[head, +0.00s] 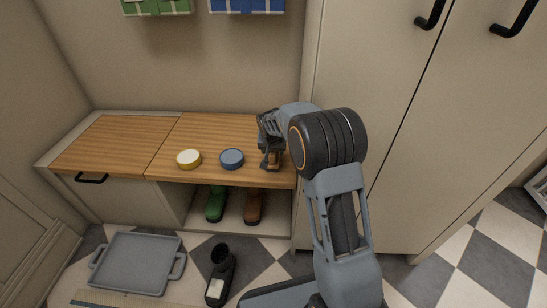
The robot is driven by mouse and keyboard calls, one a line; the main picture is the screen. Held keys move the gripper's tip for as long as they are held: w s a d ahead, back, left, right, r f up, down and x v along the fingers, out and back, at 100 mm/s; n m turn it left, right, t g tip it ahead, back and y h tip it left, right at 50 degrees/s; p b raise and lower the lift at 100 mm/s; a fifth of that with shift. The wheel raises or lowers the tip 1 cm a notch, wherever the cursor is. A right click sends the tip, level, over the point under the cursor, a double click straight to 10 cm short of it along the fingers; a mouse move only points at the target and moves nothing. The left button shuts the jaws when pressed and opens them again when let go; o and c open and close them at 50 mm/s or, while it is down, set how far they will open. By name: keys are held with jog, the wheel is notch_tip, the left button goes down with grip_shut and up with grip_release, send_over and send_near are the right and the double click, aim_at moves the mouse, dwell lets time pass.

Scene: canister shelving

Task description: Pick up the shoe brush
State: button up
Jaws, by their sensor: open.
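My gripper (271,160) is open and points down over the right end of the wooden bench top (140,140). A small brown thing, likely the shoe brush (273,168), shows at its fingertips, mostly hidden by the gripper and arm. I cannot tell whether the fingers touch it or are just around it. Its full shape is hidden.
A blue round tin (231,158) and a yellow-sided round tin (189,159) stand left of the gripper. A green boot (216,204) and a brown boot (254,206) sit below. A black boot (219,275) and grey tray (137,263) lie on the floor. A tall cabinet (370,70) stands right.

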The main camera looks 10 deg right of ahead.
jog(key=shift+f, duration=0.25)
dwell(0.4)
grip_shut()
dwell(0.5)
notch_tip(320, 180, up, 29)
jog(key=p, duration=1.1)
jog(key=shift+f, duration=0.2)
